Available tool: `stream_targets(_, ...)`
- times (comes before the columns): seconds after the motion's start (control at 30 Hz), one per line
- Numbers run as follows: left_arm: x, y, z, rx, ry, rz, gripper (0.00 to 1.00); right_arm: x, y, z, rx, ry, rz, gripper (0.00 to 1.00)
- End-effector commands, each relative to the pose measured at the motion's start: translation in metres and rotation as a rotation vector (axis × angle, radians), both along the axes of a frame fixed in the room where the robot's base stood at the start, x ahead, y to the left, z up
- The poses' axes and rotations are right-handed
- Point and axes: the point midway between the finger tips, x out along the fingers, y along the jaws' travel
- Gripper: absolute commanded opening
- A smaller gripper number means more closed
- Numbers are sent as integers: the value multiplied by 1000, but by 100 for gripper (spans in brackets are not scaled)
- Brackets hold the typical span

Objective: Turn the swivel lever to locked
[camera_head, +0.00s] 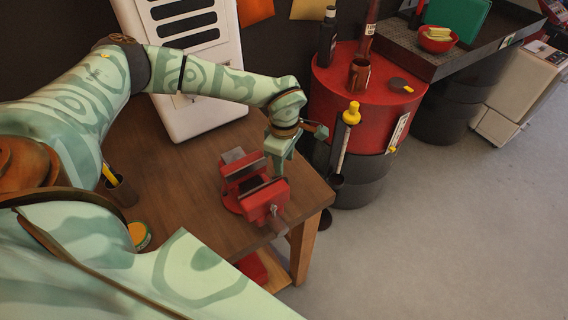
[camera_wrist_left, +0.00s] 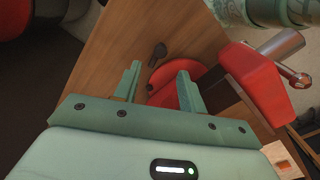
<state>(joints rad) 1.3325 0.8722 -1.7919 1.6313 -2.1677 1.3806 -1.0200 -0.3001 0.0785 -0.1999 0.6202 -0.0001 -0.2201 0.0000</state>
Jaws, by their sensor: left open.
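A red bench vise (camera_head: 265,198) sits on the wooden workbench near its right corner, with grey jaws and a grey screw at the front. In the left wrist view, the red round swivel base (camera_wrist_left: 163,94) shows partly between my fingers. A small dark lever (camera_wrist_left: 157,52) shows just beyond the fingertips, over the wood beside the base. In the head view I cannot make out the lever. My left gripper (camera_head: 280,158) points down beside the vise's far right side. In the left wrist view its fingers (camera_wrist_left: 158,72) are apart, with nothing held. My right gripper is not in view.
The workbench (camera_head: 182,190) also holds a white cabinet (camera_head: 190,60), a pen cup (camera_head: 122,190) and a small round tin (camera_head: 139,235). A red drum (camera_head: 335,85) with bottles stands close to the right of my left gripper.

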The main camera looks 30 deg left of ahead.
Motion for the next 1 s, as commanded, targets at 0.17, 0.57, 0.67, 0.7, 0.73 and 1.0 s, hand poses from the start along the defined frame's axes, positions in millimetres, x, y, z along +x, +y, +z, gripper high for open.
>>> stream_targets(0.17,1,1,48,-1,-4,0,41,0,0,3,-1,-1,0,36)
stream_targets(0.57,0,0,91,0,1,1,41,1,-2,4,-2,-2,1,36)
stream_targets(0.67,0,0,91,0,1,0,41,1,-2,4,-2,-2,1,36)
stream_targets(0.7,0,0,91,0,1,0,41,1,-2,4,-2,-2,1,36)
stream_targets(0.73,0,0,91,0,1,0,41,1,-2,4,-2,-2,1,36)
stream_targets(1.0,15,-18,88,-2,-41,-43,41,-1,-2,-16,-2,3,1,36)
